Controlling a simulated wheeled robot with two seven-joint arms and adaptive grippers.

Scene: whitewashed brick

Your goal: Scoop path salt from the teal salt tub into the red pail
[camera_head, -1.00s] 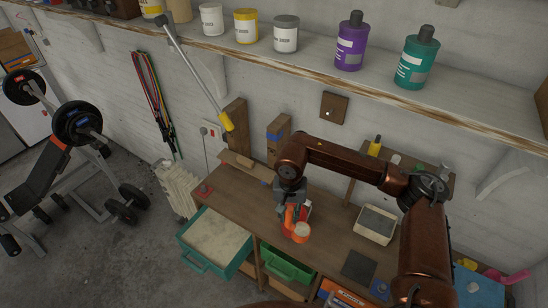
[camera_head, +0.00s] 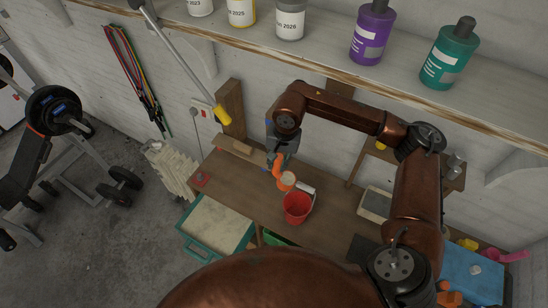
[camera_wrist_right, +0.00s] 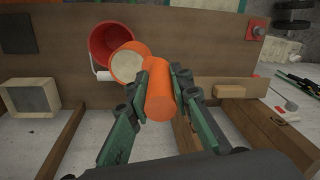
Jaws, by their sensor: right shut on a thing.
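My right gripper (camera_head: 276,160) is shut on the handle of an orange scoop (camera_head: 287,181). The scoop's round bowl shows a pale fill, and the right wrist view shows it too (camera_wrist_right: 126,66). The red pail (camera_head: 297,209) stands upright on the bench. In the head view the scoop's bowl is just behind the pail's rim, to its upper left; in the right wrist view it overlaps the edge of the pail (camera_wrist_right: 97,45). The teal salt tub (camera_head: 192,244), full of pale salt, is left of the bench. My left gripper is not in view.
The wooden bench (camera_head: 240,186) runs below a wall shelf (camera_head: 330,72) with jars and bottles. A grey-topped pale box (camera_head: 374,206) stands right of the pail. The bench left of the pail is mostly clear.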

